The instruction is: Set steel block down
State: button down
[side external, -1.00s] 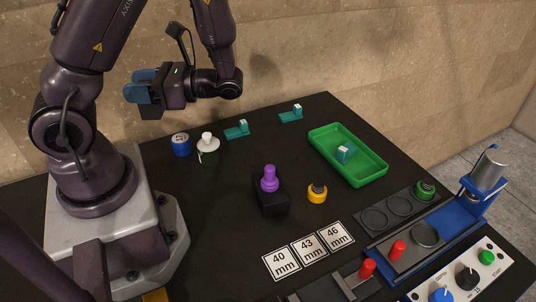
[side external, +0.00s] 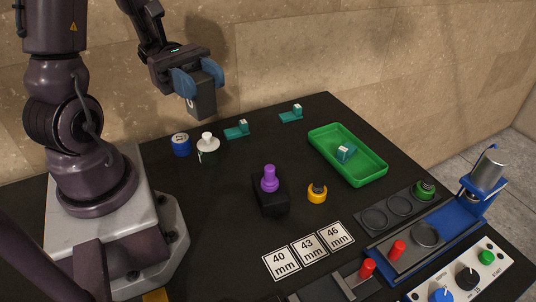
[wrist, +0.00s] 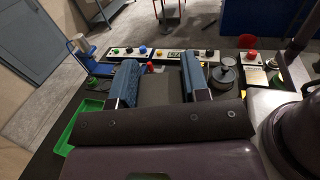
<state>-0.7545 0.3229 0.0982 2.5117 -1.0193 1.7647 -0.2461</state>
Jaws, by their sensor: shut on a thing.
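My gripper (side external: 197,80) is shut on a dark grey steel block (side external: 202,98). The gripper's blue fingers grip the block on its sides, and the block hangs below them, slightly tilted. Gripper and block are in the air above the far left part of the black table (side external: 235,205), clear of everything on it. In the wrist view the block (wrist: 160,92) fills the space between the two blue fingers.
Below stand a blue tin (side external: 181,145), a white-knobbed pot (side external: 208,148) and two teal pieces (side external: 237,130). A purple-knobbed black block (side external: 270,195), a yellow knob (side external: 317,192), number cards (side external: 308,248), a green tray (side external: 372,172) and the blue press (side external: 470,205) stand farther right.

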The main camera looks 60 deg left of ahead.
jog(key=w+a+r+n+t+y, duration=0.4)
jog(key=w+a+n+t, duration=0.15)
jog(key=t, duration=0.25)
notch_tip(320, 180, down, 15)
jog(key=shift+n+y, duration=0.25)
jog(key=shift+y, duration=0.05)
jog(key=shift+w+a+f, duration=0.7)
jog(key=shift+w+f, duration=1.4)
jog(key=shift+f, duration=0.1)
jog(key=shift+w+a+f, duration=0.75)
jog(key=shift+w+f, duration=1.4)
jog(key=shift+f, duration=0.1)
jog(key=shift+w+a+f, duration=0.7)
jog(key=shift+w+f, duration=1.4)
jog(key=shift+f, duration=0.1)
jog(key=c, duration=0.6)
grip_release()
jog(key=shift+f, duration=0.2)
